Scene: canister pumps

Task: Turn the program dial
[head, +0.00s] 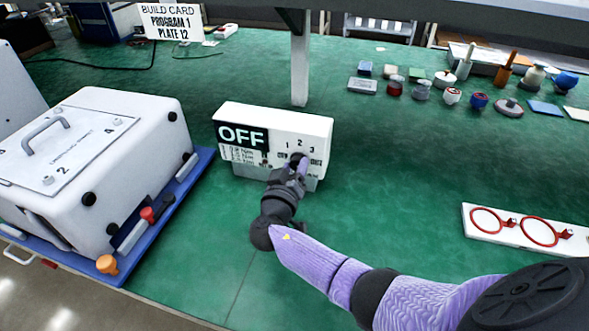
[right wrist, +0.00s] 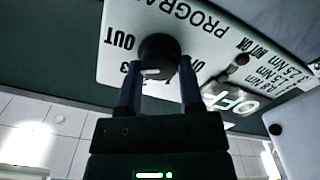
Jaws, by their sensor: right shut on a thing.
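A white control box (head: 320,125) with a black OFF display (head: 241,136) stands on the green bench. Its front carries the dark round program dial (right wrist: 158,52), with the numerals 1, 2 and 3 above it in the head view. My right gripper (head: 297,168) is shut on the dial, one finger on each side; the fingers also show in the right wrist view (right wrist: 158,75). That view shows the panel upside down. A white mark on the dial's rim faces the numerals; which one it points to is unclear. My left gripper is out of view.
A white lidded machine (head: 120,150) on a blue base (head: 190,185) stands to the left. A build card (head: 172,22) reading program 1, plate 12 hangs behind. A white plate with red rings (head: 480,235) lies at right. Several small items fill the back right.

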